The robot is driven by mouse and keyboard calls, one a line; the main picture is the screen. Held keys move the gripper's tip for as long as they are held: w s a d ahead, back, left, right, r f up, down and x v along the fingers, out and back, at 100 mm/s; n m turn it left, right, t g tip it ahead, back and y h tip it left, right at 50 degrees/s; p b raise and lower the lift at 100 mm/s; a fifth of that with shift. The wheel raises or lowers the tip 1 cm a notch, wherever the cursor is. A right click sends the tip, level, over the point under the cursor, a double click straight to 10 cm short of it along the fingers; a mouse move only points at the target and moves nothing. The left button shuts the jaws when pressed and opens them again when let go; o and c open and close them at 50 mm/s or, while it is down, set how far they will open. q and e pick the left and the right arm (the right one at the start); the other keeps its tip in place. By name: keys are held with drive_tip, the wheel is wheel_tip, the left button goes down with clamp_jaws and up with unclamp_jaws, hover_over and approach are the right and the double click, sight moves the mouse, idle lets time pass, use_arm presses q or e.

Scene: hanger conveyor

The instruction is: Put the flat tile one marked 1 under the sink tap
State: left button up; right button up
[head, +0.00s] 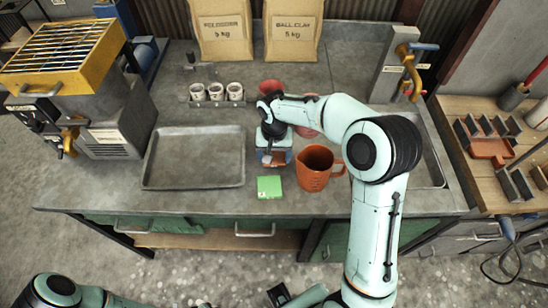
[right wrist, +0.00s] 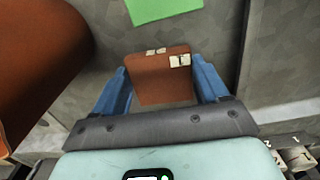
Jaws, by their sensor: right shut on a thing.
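My right gripper (head: 273,158) is shut on a flat red-brown tile (right wrist: 160,80), over the worktop behind a green square. Whether the tile touches the worktop is unclear. The brass sink tap (head: 410,72) is on a grey post at the back right. The sink (head: 434,158) below it is largely hidden by my right arm.
A green square (head: 270,187) and an orange jug (head: 316,168) stand near the front edge. An empty grey tray (head: 194,187) lies left. Several pale cups (head: 215,92) and a red bowl (head: 270,87) are behind. A tool bench (head: 480,182) adjoins on the right.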

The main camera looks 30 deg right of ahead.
drive_tip(key=shift+f, duration=0.75)
drive_tip(key=shift+f, duration=0.2)
drive_tip(key=o, duration=1)
drive_tip(key=shift+c, duration=0.2)
drive_tip(key=shift+o, duration=0.8)
drive_tip(key=shift+r, duration=0.15)
